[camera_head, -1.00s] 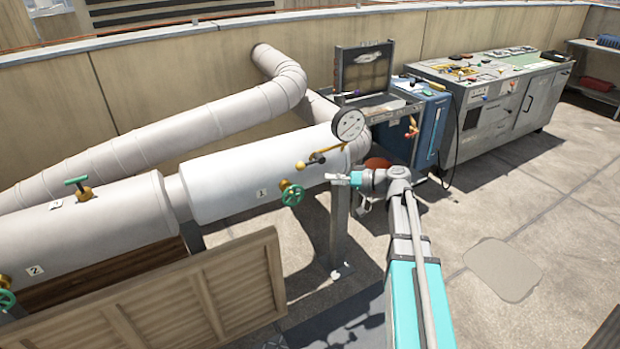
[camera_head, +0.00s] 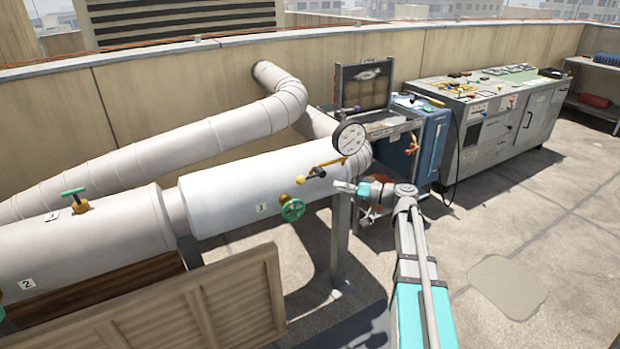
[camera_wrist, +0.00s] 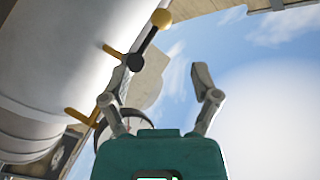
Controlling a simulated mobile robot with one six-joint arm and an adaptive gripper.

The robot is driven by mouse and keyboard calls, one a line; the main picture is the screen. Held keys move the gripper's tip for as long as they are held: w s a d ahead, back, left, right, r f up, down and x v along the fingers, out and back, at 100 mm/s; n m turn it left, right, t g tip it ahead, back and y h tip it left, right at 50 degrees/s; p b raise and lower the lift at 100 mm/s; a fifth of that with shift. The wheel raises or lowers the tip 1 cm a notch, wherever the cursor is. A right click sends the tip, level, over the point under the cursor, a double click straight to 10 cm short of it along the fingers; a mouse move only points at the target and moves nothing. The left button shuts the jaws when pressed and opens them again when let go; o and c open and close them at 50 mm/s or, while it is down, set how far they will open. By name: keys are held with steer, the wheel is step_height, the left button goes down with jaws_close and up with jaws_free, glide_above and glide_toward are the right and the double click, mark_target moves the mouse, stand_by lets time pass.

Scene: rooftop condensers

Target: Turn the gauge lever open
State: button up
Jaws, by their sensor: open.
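The gauge lever (camera_head: 318,172) is a dark and yellow bar on the side of the white pipe, below the round white gauge (camera_head: 350,138). In the wrist view the lever (camera_wrist: 148,42) is a black rod with a yellow ball at its upper end and a black hub at its lower end. My gripper (camera_head: 342,186) is to the right of and slightly below the lever in the head view. In the wrist view my gripper (camera_wrist: 160,97) is open and empty, with the lever beyond the fingertips, up and to the left. The gauge (camera_wrist: 128,122) is partly hidden by the left finger.
A green handwheel (camera_head: 292,209) sits on the white pipe (camera_head: 225,196), with a green T-handle valve (camera_head: 75,196) farther left. A wooden louvred panel (camera_head: 200,310) stands in front. A control bench (camera_head: 490,120) stands at the back right. Open floor lies right of my arm.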

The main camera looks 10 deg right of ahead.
mark_target(306, 179)
steer(key=x, duration=1.2)
steer(key=shift+w+a+r, duration=0.1)
steer(key=shift+a, duration=0.15)
